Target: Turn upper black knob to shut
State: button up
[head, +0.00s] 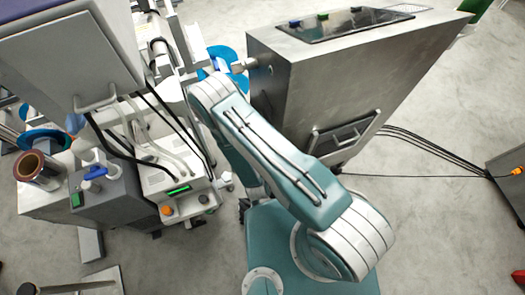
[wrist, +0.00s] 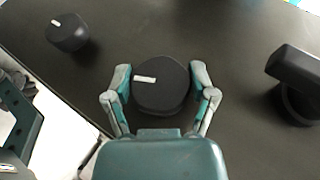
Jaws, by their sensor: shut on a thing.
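In the wrist view, a round black knob (wrist: 161,88) with a short white mark on its top sits on a dark panel (wrist: 235,50). The mark lies nearly level and points left. My gripper (wrist: 159,75) is shut on this knob, with one finger on its left side and one on its right. A second black knob (wrist: 68,33) with a white mark is at the upper left, apart from the gripper. I cannot tell which knob is the upper one. In the head view my gripper and these knobs cannot be made out.
A black handle (wrist: 295,68) stands on the panel to the right of the gripped knob. In the head view, a large metal cabinet (head: 385,75) stands right of my arm, and a cluttered machine (head: 165,165) with cables stands to the left. Grey floor shows at the lower right.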

jog(key=m+t, duration=0.1)
jog(key=t, duration=0.3)
jog(key=shift+s+d+f, duration=0.1)
jog(key=shift+d, duration=0.05)
jog(key=shift+t, duration=0.3)
dwell(0.3)
jog(key=o, duration=1)
jog(key=shift+o, duration=0.2)
jog(key=s+a+r, duration=0.1)
jog(key=s, duration=1)
jog(key=shift+s+a+r, duration=0.25)
jog(key=shift+s+r, duration=0.05)
jog(key=shift+s, duration=0.1)
